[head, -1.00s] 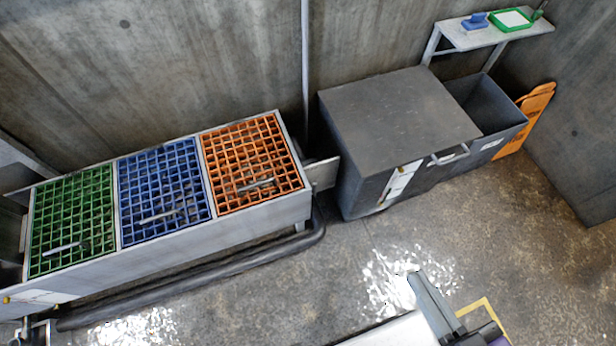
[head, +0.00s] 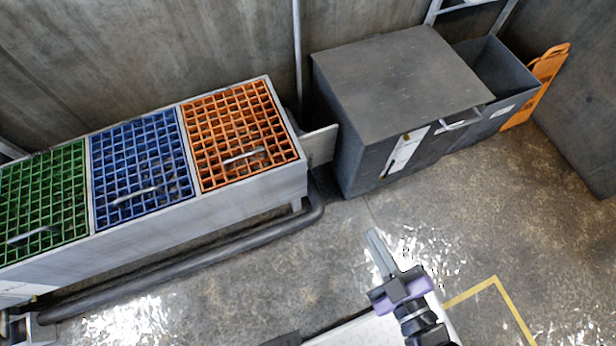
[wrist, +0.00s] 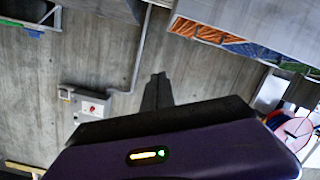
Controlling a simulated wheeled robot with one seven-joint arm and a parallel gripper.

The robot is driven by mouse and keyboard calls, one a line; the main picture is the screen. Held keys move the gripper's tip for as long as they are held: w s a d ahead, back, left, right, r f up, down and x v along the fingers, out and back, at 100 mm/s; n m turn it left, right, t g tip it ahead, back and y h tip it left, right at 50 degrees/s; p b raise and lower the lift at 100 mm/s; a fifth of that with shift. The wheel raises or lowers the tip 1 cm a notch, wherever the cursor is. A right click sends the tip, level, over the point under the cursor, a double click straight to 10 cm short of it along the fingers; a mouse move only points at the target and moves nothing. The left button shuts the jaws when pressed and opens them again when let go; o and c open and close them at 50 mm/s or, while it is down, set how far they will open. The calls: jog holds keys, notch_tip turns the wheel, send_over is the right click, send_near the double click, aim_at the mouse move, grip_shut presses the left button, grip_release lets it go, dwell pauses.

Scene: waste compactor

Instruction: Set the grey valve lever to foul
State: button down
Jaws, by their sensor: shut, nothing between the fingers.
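I cannot make out the grey valve lever for certain in either view. A grey pipe fitting (head: 30,328) shows at the lower left edge of the head view, partly cut off, at the end of the dark pipe (head: 180,267) below the trough. Whether a lever is on it is too small to tell. My gripper (head: 371,234) is over the open floor, right of the trough and in front of the grey bin, well apart from that fitting. Its fingers are together and empty. They also show together in the wrist view (wrist: 158,78), pointing toward the concrete wall.
A metal trough (head: 200,212) holds green, blue and orange grids with handles. A grey lidded bin (head: 400,85) and an orange folded sign (head: 540,88) stand at the right. The wrist view shows a wall box with a red button (wrist: 92,108) and a reel (wrist: 293,130). Central floor is clear.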

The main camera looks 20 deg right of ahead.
jog(key=w+f+n+t+b, duration=0.1)
jog(key=w+f+n+b, duration=0.5)
jog(key=f, duration=1.1)
jog(key=w+f+n+t+b, duration=0.1)
jog(key=w+f+n+b, duration=0.4)
jog(key=w+f+b, duration=0.9)
jog(key=w+f, duration=0.3)
jog(key=w, duration=0.3)
jog(key=shift+n+h, duration=0.4)
jog(key=shift+w, duration=0.15)
jog(key=w+b, duration=0.4)
jog(key=w, duration=0.6)
jog(key=shift+d, duration=0.2)
